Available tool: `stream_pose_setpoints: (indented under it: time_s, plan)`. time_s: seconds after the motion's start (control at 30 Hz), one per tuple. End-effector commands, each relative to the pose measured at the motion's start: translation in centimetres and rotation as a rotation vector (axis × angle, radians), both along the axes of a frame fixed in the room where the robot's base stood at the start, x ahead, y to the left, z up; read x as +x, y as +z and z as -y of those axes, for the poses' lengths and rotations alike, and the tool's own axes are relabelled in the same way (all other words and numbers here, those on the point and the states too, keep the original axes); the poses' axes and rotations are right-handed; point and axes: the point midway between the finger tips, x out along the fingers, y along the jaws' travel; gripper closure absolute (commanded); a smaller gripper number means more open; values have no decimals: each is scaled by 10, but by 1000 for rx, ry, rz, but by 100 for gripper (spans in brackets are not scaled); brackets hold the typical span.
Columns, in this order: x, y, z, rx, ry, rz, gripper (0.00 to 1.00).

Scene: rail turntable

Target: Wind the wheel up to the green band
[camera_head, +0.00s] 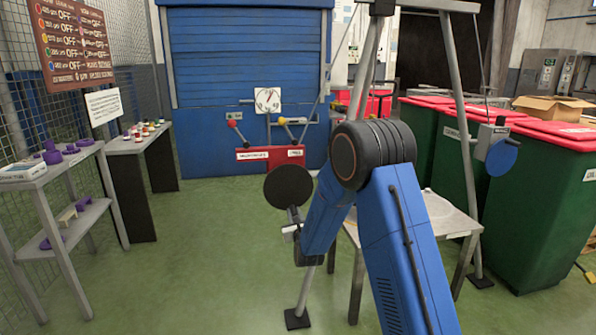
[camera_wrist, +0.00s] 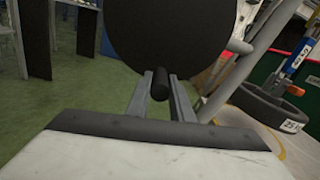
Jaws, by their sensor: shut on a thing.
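A black ring-shaped wheel (camera_wrist: 262,104) with a white label reading 25 shows at the right in the wrist view, near a pale round surface. An orange piece (camera_wrist: 284,84) stands at its middle, below a blue and white part. A large dark disc (camera_wrist: 172,38) fills the top of the wrist view, and it shows edge-free in the head view (camera_head: 288,186). My gripper (camera_wrist: 159,84) is shut on the disc's short black handle (camera_wrist: 160,83). In the head view my gripper (camera_head: 291,222) is small and partly hidden. I cannot make out a green band.
A metal frame (camera_head: 445,90) straddles a low table (camera_head: 450,222) at right, partly behind my arm. Green bins with red lids (camera_head: 545,170) stand beyond. Shelves (camera_head: 75,160) line the left. A red box with levers (camera_head: 270,158) stands ahead. Green floor (camera_head: 200,250) is clear at left.

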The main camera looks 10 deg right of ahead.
Motion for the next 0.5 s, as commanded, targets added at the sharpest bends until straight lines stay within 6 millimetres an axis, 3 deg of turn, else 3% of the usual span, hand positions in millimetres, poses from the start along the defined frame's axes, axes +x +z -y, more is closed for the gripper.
stream_pose_setpoints:
  time_s: [0.5]
  plan:
    - [0, 1, -26, -3, 9, 3, 100]
